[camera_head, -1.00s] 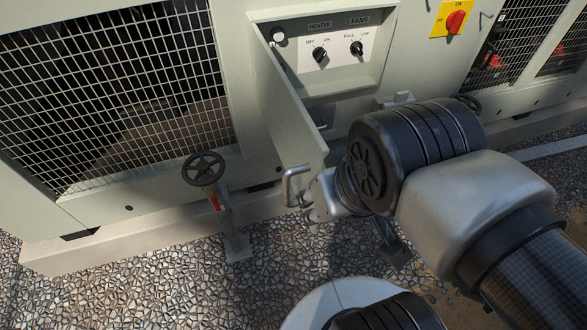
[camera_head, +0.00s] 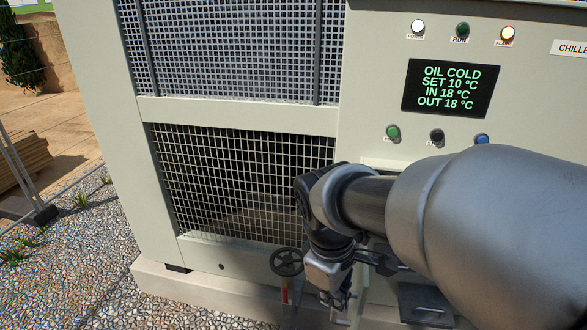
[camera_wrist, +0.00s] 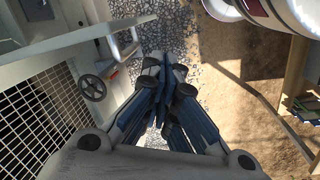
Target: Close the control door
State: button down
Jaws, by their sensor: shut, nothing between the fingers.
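The control door is a pale grey-green panel. In the wrist view the door (camera_wrist: 75,40) stands open, sticking out from the cabinet, with a light loop handle (camera_wrist: 122,48) near its free end. In the head view only a narrow part of the door (camera_head: 357,298) shows beside my gripper, and my arm hides most of the control recess. My gripper (camera_head: 336,298) is shut and empty, low in front of the cabinet. In the wrist view my gripper (camera_wrist: 166,68) has its fingers together, close to the door's free end; I cannot tell whether they touch it.
A dark handwheel (camera_head: 286,262) stands left of my gripper, below the mesh grille (camera_head: 235,180). A display (camera_head: 450,88) and indicator lamps are on the cabinet above my arm. Gravel ground (camera_head: 90,250) lies free at the left.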

jog(key=w+a+f+n+g+h+p, duration=0.1)
jog(key=w+a+n+p, duration=0.2)
jog(key=w+n+p, duration=0.15)
jog(key=b, duration=0.3)
send_near(335, 312)
jog(key=shift+n+g, duration=0.3)
jog(key=shift+n, duration=0.05)
jog(key=s+f, duration=0.1)
jog(key=f, duration=0.2)
jog(key=s+d+f, duration=0.1)
jog(key=f, duration=0.1)
jog(key=shift+s+f, duration=0.1)
jog(key=shift+s, duration=0.3)
jog(key=shift+s+d, duration=0.2)
jog(key=shift+d, duration=0.35)
